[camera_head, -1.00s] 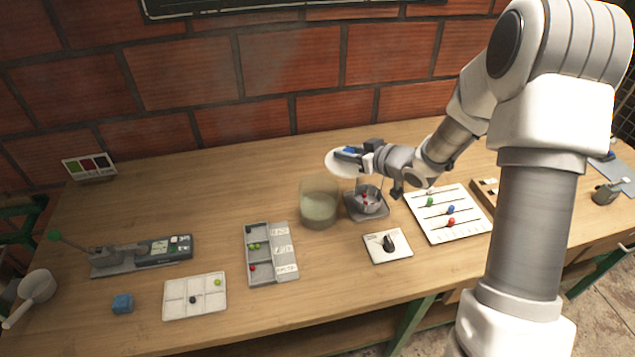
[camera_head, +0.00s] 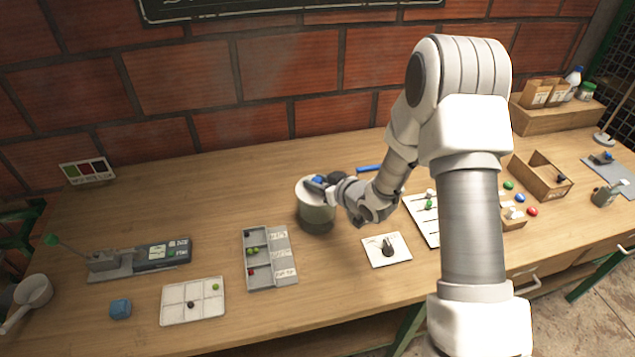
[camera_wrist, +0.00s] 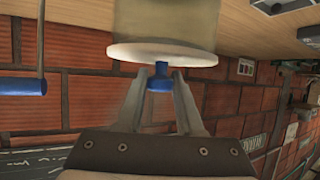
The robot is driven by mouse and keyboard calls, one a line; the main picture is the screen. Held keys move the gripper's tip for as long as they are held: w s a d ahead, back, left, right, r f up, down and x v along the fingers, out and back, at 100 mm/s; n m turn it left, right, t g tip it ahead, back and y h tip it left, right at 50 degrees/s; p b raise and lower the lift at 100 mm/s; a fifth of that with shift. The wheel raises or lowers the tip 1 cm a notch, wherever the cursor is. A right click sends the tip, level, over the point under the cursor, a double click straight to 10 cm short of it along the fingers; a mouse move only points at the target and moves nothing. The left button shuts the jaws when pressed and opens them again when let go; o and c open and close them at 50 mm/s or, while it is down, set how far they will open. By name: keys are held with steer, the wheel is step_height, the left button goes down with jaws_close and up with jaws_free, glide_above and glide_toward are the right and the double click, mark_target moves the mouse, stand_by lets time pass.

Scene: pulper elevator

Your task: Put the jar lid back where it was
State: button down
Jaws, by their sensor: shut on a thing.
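The jar (camera_head: 316,218) is a greenish, see-through cylinder standing at the middle of the table. The white round jar lid (camera_head: 306,188) with a blue knob is at the jar's mouth. In the wrist view the lid (camera_wrist: 130,52) lies across the opening of the jar (camera_wrist: 165,20), close to level with it; whether it is fully seated I cannot tell. My gripper (camera_wrist: 158,80) is shut on the lid's blue knob (camera_wrist: 158,86). In the head view my gripper (camera_head: 318,184) is at the jar's top, partly hiding the lid.
A blue bar (camera_head: 369,168) shows behind my arm. Open table lies in front of the jar.

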steer(key=c, duration=0.6)
jaws_free()
steer(key=shift+s+f, duration=0.1)
steer(key=shift+f, duration=0.15)
steer(key=shift+o, duration=0.2)
steer(key=s+d+r+m+h, duration=0.2)
steer(key=s+d+r+h, duration=0.3)
steer(key=d+r, duration=0.4)
steer(key=s+d+r+m+h, duration=0.2)
steer(key=s+d+r+h, duration=0.1)
steer(key=s+d+r, duration=0.5)
steer(key=s+r+m+g, duration=0.2)
steer(key=s+r, duration=0.2)
steer(key=s, duration=0.6)
steer(key=s+r+m+g, duration=0.1)
steer(key=s+r, duration=0.3)
steer(key=s, duration=0.6)
steer(key=shift+a+m+g, duration=0.15)
steer(key=shift+m+g, duration=0.25)
steer(key=shift+g, duration=0.4)
